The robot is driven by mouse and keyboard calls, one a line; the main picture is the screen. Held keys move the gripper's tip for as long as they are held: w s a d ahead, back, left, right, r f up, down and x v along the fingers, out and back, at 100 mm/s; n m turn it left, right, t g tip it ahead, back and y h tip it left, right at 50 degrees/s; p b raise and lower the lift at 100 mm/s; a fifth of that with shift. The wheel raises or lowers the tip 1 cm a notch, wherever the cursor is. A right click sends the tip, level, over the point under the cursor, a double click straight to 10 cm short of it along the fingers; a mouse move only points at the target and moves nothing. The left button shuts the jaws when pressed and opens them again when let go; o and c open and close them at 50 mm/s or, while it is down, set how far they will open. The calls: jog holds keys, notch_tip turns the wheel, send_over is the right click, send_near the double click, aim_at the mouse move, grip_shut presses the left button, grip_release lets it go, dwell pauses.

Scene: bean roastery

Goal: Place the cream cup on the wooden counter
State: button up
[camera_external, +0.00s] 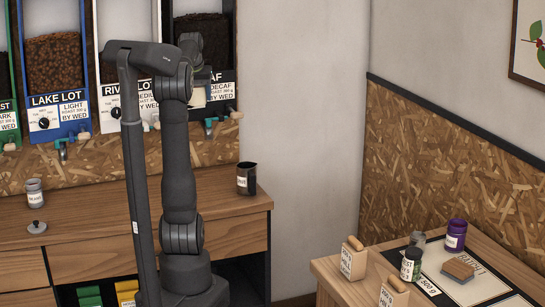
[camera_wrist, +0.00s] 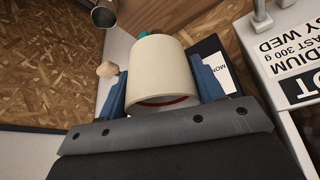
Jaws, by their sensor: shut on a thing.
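The cream cup (camera_wrist: 160,68) fills the middle of the wrist view, between the blue fingers of my gripper (camera_wrist: 160,88). My gripper is shut on it, with a finger on either side. A red line shows near the cup's lower edge. In the external view my arm's wrist is raised in front of the bean dispensers, and the fingers are mostly hidden there. A pale patch beside the wrist may be the cup. The wooden counter (camera_external: 100,228) runs below the dispensers, lower than my wrist.
A dark metal cup (camera_external: 246,180) stands near the counter's right end. A labelled jar (camera_external: 35,190) and a small grey knobbed lid (camera_external: 37,228) are at the left. Dispenser taps (camera_external: 62,148) project above the counter. A separate table (camera_external: 345,285) at right holds several items.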

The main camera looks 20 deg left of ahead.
jog(key=w+d+m+h, duration=0.1)
jog(key=w+d+m, duration=0.15)
jog(key=d, duration=0.85)
jog(key=w+d+m+h, duration=0.15)
jog(key=w+d, duration=0.25)
jog(key=d, duration=0.8)
jog(key=s+d+m, duration=0.3)
jog(key=d+m, duration=0.1)
jog(key=d, duration=1.5)
jog(key=s+d+m+g+h, duration=0.15)
jog(key=s+d+m, duration=0.25)
jog(key=s+d, duration=1)
jog(key=s+d+m+g+h, duration=0.1)
jog(key=s+d+m+h, duration=0.15)
jog(key=s+d, duration=1.2)
send_over(395, 258)
jog(key=s+a, duration=0.1)
jog(key=shift+m+t+y, duration=0.25)
jog(key=shift+y, duration=0.2)
jog(key=f, duration=3.3)
jog(key=shift+s+a, duration=0.1)
jog(key=shift+a, duration=0.1)
jog(key=shift+f, duration=2.1)
jog(key=shift+f, duration=0.15)
